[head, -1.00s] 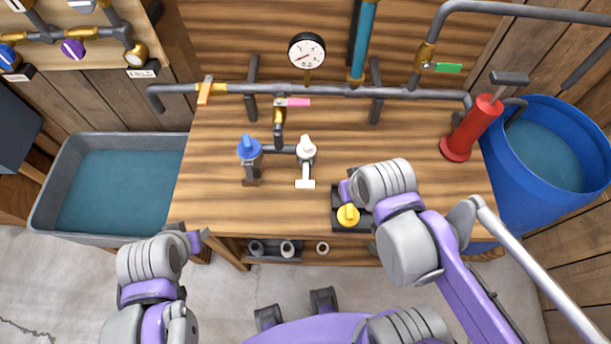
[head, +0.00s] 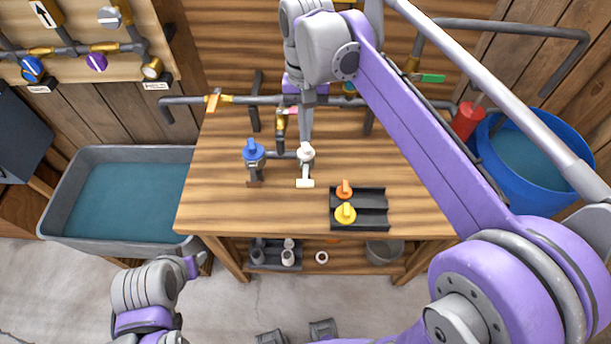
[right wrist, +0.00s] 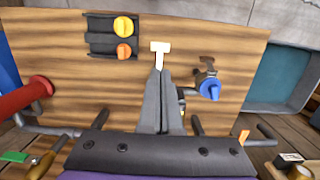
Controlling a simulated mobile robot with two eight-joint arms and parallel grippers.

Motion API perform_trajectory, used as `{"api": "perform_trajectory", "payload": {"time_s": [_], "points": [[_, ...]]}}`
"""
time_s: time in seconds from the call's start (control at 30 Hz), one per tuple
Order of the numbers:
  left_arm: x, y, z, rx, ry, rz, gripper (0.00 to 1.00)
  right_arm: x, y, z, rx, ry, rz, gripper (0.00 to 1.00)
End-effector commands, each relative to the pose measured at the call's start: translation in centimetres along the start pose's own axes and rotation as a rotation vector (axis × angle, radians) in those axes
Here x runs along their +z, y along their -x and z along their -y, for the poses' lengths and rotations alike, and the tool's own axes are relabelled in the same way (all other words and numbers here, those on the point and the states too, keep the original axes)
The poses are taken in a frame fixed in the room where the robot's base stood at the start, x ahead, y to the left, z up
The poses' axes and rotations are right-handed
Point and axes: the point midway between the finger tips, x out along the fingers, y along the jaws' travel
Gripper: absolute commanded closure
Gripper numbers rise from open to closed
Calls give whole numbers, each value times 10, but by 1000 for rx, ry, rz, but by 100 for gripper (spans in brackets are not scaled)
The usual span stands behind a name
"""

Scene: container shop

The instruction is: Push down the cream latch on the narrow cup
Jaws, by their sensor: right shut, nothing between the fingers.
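The cream latch (head: 305,183) is a small T-shaped lever hanging at the front of the narrow cup, under a white knob (head: 306,155) on the bench. In the right wrist view the latch (right wrist: 160,47) shows just beyond my fingertips. My right gripper (head: 306,140) is shut and empty, its fingers pointing down over the white fitting. In the right wrist view its fingers (right wrist: 161,75) hide most of that fitting; I cannot tell if they touch it. My left gripper (head: 193,266) is low at the left, off the bench, its jaws unclear.
A blue-knobbed fitting (head: 253,152) with a brown latch stands just left. A black tray (head: 372,195) with orange and yellow plugs lies to the right. A grey pipe (head: 240,99) runs along the back. The front left of the bench is clear.

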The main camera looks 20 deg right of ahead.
Motion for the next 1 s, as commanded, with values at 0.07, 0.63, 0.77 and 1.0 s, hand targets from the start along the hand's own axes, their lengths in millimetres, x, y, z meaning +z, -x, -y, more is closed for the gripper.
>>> {"api": "perform_trajectory", "payload": {"time_s": [0.07, 0.63, 0.77, 1.0], "points": [[0, 0, 0, 0, 0, 0, 50, 0, 0, 0, 0, 0, 0, 100], [4, -4, 0, 0, 0, 4, 50, 0, -53, 0, 0, 1, -1, 100], [6, -5, 0, 0, 0, 5, 50, 0, -82, 0, -1, 1, -1, 100], [7, -6, 0, 0, 0, 6, 50, 0, -123, 0, -1, 1, -2, 100]]}}
